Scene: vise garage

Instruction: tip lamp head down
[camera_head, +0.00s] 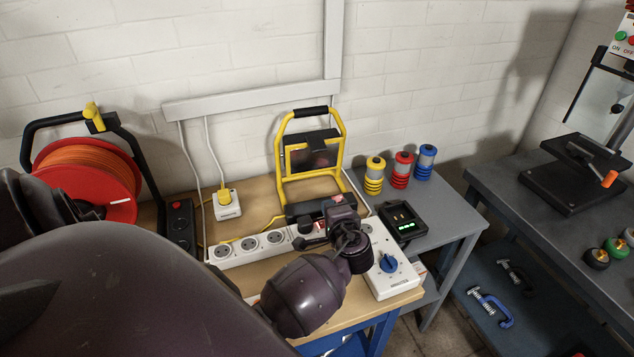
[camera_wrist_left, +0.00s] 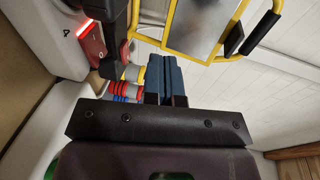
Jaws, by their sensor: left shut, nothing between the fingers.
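The work lamp stands on the wooden bench by the wall, with a yellow tube frame (camera_head: 279,160) and a black handle on top. Its dark lamp head (camera_head: 313,159) hangs inside the frame. In the left wrist view the yellow frame (camera_wrist_left: 167,22) and the grey panel of the lamp head (camera_wrist_left: 195,27) are at the top. My left gripper (camera_head: 340,208) is in front of the lamp's lower right part, partly hidden by my wrist. In the wrist view its blue-grey fingers (camera_wrist_left: 164,72) are together and empty, apart from the lamp head in the picture. My right gripper is not in view.
A white power strip (camera_head: 250,248) with plugs lies in front of the lamp. A white switch box (camera_head: 392,279), a black charger (camera_head: 402,221) and several coloured spools (camera_head: 402,169) are to the right. A red cable reel (camera_head: 95,170) stands left. A white adapter (camera_head: 228,206) is behind the strip.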

